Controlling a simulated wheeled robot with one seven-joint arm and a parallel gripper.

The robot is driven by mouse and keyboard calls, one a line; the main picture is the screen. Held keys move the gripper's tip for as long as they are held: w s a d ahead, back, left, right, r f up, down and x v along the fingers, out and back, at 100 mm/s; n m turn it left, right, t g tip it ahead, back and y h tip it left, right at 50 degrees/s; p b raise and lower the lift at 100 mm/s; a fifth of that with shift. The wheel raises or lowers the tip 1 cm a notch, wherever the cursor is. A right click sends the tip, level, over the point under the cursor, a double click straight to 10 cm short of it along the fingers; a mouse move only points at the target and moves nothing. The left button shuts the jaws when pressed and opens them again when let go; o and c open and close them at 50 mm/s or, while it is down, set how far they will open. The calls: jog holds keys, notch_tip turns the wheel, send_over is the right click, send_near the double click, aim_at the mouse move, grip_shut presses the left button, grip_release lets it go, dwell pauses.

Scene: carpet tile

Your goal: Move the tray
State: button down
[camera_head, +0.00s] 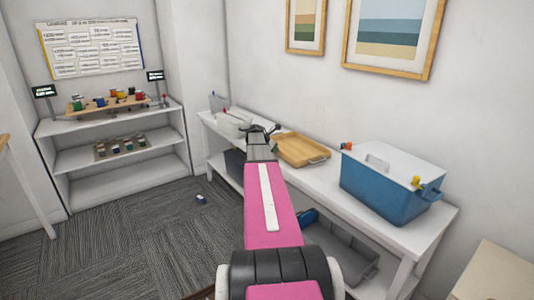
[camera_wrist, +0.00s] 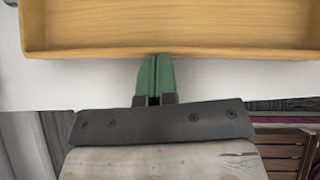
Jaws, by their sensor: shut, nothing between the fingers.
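A light wooden tray (camera_head: 303,152) with raised rims and a handle at its near right end lies on the white bench. In the wrist view the tray (camera_wrist: 170,51) fills the top, cut off by the frame, and its visible floor is empty. My gripper (camera_head: 263,130) is at the tray's left side in the head view. In the wrist view my green fingertips (camera_wrist: 156,62) are together and empty, at the tray's near rim. I cannot tell whether they touch it.
On the bench (camera_head: 325,185), a blue lidded bin (camera_head: 385,190) stands right of the tray and a white container (camera_head: 233,123) left. Grey bins are below. A shelf (camera_head: 120,165) at the left holds a board with coloured items. A small object (camera_head: 200,198) lies on the carpet.

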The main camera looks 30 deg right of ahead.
dwell(0.4)
jog(key=shift+s+a, duration=0.1)
jog(key=shift+a, duration=0.25)
jog(key=a+f+v, duration=0.1)
jog(key=v, duration=1.1)
jog(key=shift+a+f, duration=0.15)
jog(key=shift+a, duration=0.15)
jog(key=s+a+f+m+y, duration=0.3)
jog(key=s+a+f+m, duration=0.3)
jog(key=a, duration=0.7)
jog(key=s+a+f+m+y, duration=0.3)
jog(key=s+a+f+m, duration=0.4)
jog(key=a, duration=0.6)
jog(key=s+a+f+m+g+y, duration=0.1)
jog(key=s+a+f+m+y, duration=0.2)
jog(key=s+a+f+m, duration=0.3)
jog(key=s+a+f, duration=0.1)
jog(key=s+a, duration=0.2)
jog(key=a, duration=0.4)
jog(key=shift+s+f, duration=0.3)
jog(key=shift+f, duration=0.1)
